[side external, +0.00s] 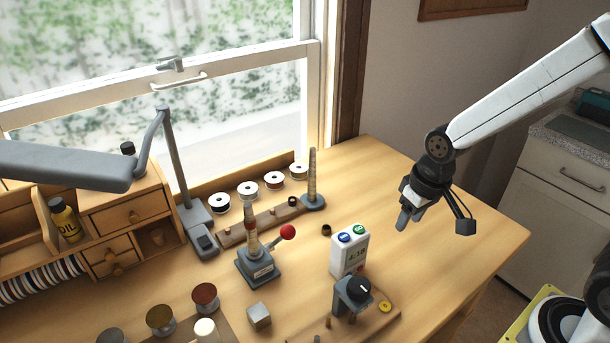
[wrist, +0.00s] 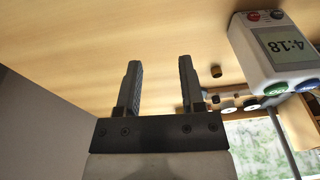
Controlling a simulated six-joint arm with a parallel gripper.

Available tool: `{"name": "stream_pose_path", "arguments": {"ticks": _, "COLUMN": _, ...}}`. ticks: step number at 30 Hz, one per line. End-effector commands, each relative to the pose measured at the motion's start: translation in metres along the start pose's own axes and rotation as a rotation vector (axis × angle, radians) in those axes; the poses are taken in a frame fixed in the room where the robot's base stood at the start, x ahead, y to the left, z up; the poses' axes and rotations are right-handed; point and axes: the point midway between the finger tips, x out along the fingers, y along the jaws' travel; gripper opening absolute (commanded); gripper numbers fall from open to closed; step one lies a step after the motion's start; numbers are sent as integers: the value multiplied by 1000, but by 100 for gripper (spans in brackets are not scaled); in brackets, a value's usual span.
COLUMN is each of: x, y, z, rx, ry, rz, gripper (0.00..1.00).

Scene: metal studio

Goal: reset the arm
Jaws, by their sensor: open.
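My gripper (side external: 432,226) hangs above the right part of the wooden table, to the right of the white timer. In the wrist view, its two dark fingers (wrist: 160,78) stand apart with nothing between them. Bare tabletop shows beyond the fingertips. The white timer (side external: 349,255) stands upright on the table with blue and green buttons on top. In the wrist view the timer (wrist: 280,55) appears upside down at the upper right, reading 4:18, apart from the fingers.
A grey device with a black knob (side external: 358,289) stands in front of the timer. A red-balled lever device (side external: 256,262) is to its left. Several spools (side external: 248,190) line the back by the window. A grey lamp (side external: 80,165) reaches in from the left. The table's right side (side external: 460,245) is clear.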

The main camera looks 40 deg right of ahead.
Motion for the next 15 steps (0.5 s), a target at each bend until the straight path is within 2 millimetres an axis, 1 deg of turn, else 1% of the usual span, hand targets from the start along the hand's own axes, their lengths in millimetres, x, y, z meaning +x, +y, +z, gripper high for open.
{"name": "stream_pose_path", "arguments": {"ticks": 1, "x": 1, "y": 6, "z": 9, "rx": -6, "ry": 17, "rz": 7, "gripper": 50}}
{"name": "stream_pose_path", "arguments": {"ticks": 3, "x": 3, "y": 11, "z": 18, "rx": -19, "ry": 39, "rz": 14, "gripper": 50}}
{"name": "stream_pose_path", "arguments": {"ticks": 6, "x": 4, "y": 15, "z": 27, "rx": -31, "ry": 61, "rz": 21, "gripper": 50}}
{"name": "stream_pose_path", "arguments": {"ticks": 10, "x": 6, "y": 18, "z": 33, "rx": -39, "ry": 73, "rz": 25, "gripper": 50}}
{"name": "stream_pose_path", "arguments": {"ticks": 15, "x": 6, "y": 18, "z": 33, "rx": -41, "ry": 74, "rz": 25, "gripper": 50}}
